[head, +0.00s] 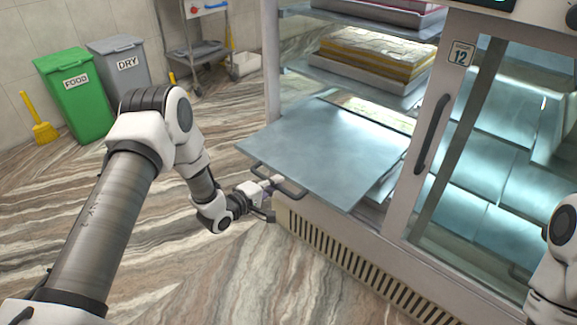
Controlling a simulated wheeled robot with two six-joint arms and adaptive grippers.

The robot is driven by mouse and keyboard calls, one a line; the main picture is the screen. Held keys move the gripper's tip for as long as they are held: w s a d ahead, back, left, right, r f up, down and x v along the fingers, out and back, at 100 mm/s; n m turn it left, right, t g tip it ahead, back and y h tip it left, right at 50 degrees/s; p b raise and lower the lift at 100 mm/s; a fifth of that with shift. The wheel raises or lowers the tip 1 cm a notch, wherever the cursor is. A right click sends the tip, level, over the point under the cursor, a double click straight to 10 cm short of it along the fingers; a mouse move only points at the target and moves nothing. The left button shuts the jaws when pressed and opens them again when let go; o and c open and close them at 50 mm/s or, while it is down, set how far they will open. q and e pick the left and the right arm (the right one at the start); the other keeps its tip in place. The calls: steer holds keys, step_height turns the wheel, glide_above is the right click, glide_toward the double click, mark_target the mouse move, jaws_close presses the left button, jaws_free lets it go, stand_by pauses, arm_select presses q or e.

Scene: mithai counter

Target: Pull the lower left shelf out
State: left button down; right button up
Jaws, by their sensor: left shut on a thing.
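The lower left shelf (322,148) is a flat, bare metal sheet. It sticks well out of the open left side of the display cabinet (335,252). Its dark handle (291,190) is on its front left edge. My left gripper (272,185) is at this handle and shut on it; the fingers are small in the view and partly hidden. Only part of my right arm shows at the right edge, and its gripper is out of view.
Higher shelves hold trays of sweets (375,52). A closed glass door with a dark handle (432,133) covers the cabinet's right side. A green bin (76,92), a grey bin (120,62) and a trolley (200,50) stand at the back left. The floor before the cabinet is clear.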

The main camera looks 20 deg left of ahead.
arm_select(q)
steer(key=f+p+v, duration=0.1)
steer(key=p+v, duration=0.1)
steer(key=v, duration=0.6)
steer(key=shift+s+f, duration=0.35)
steer(key=shift+f, duration=0.05)
steer(key=shift+a, duration=0.1)
steer(key=c, duration=1.1)
jaws_free()
steer(key=shift+c, duration=0.2)
steer(key=v, duration=1.2)
